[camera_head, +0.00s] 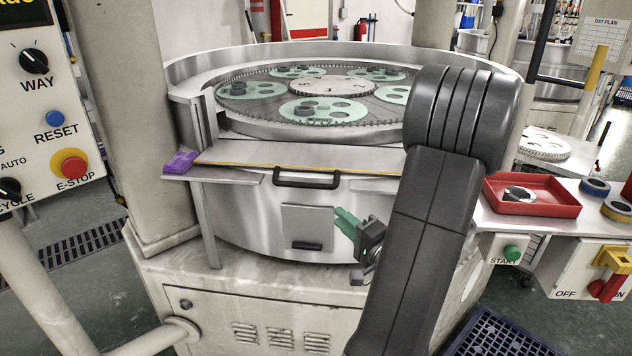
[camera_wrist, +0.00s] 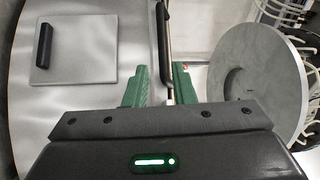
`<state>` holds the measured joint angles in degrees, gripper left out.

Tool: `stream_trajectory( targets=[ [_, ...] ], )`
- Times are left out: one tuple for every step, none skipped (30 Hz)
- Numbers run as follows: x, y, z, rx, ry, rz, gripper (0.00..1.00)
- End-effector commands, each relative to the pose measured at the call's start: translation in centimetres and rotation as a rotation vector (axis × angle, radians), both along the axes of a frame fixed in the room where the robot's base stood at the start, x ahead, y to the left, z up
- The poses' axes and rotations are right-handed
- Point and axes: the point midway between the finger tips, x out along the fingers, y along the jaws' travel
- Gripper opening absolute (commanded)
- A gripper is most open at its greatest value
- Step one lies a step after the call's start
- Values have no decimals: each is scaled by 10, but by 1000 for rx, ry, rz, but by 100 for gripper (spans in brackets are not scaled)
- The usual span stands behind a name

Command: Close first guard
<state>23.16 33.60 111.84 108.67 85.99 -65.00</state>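The front guard (camera_head: 240,156) is a grey metal panel with a yellow edge strip at the front rim of the round lapping machine. It sits low, and the geared plate (camera_head: 330,88) with green carriers shows uncovered behind it. Its black bar handle (camera_head: 307,178) faces me; it also shows in the wrist view (camera_wrist: 162,42). My gripper (camera_head: 343,218) is open and empty, with green fingers, below and right of the handle, before the tub wall. In the wrist view the handle lies beyond the gap between the fingertips (camera_wrist: 160,85), apparently not touching.
A small hatch (camera_head: 308,222) with a black handle is on the tub front. A purple item (camera_head: 180,162) lies at the left rim. A control panel (camera_head: 45,95) stands left. A red tray (camera_head: 530,195) and tape rolls (camera_head: 595,187) are on the right bench, above a switch box (camera_head: 585,275).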

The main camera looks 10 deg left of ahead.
Motion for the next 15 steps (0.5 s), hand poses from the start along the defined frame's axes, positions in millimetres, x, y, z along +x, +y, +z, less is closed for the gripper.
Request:
stream_trajectory(
  targets=[
    [3, -2, 1, 5, -8, -11, 23],
    [5, -1, 1, 5, -10, -14, 23],
    [7, 0, 2, 7, -12, -15, 23],
    [8, 2, 3, 7, -12, -15, 23],
    [10, 4, 3, 7, -12, -15, 23],
    [13, 8, 4, 7, -12, -13, 23],
    [15, 11, 5, 7, -12, -12, 23],
    [18, 15, 6, 7, -11, -11, 23],
    [22, 20, 7, 6, -10, -11, 23],
    [26, 24, 8, 6, -10, -10, 23],
    [30, 28, 9, 8, -10, -10, 23],
    [34, 34, 10, 7, -10, -10, 23],
    [38, 39, 11, 6, -9, -10, 23],
    [42, 43, 12, 6, -10, -9, 23],
    [48, 49, 13, 6, -10, -9, 23]
  ],
)
